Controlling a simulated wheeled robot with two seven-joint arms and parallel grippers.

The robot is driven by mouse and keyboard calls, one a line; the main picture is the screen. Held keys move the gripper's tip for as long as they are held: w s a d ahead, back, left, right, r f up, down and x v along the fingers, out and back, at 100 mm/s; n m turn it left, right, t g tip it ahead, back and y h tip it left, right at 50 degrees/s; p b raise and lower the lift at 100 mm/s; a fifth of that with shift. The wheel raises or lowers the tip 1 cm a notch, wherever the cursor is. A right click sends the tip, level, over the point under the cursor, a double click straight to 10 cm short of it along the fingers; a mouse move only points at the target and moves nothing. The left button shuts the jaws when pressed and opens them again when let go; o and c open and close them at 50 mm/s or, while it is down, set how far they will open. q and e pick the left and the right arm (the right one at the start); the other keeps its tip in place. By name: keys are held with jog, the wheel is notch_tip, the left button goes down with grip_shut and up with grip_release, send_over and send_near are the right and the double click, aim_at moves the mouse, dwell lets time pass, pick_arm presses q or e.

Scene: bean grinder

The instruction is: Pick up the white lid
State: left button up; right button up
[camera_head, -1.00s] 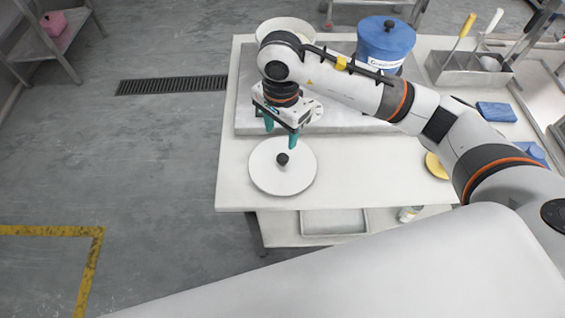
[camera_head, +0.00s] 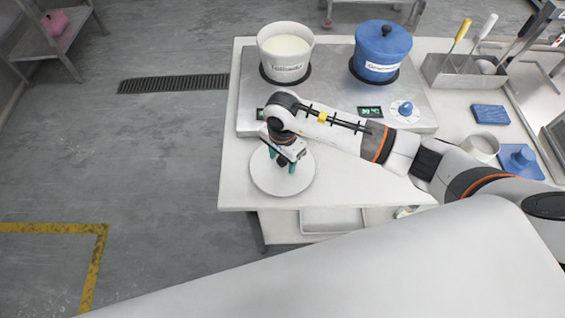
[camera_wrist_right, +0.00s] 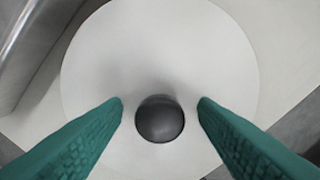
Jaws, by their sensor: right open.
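The white lid (camera_head: 268,183) is a flat round disc lying on the near left part of the white table. Its dark round knob (camera_wrist_right: 160,118) shows in the right wrist view, and the lid's disc (camera_wrist_right: 160,50) fills most of that view. My right gripper (camera_head: 282,164) is just above the lid in the head view. In the right wrist view my right gripper (camera_wrist_right: 160,105) is open, with a green finger on each side of the knob and a gap on both sides. In the head view the gripper hides the knob. My left gripper is not in view.
A metal utensil box (camera_head: 460,78), a blue block (camera_head: 490,114) and a white cup (camera_head: 481,148) are at right. The table's left and front edges are close to the lid.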

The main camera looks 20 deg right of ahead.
jog(key=c, duration=1.1)
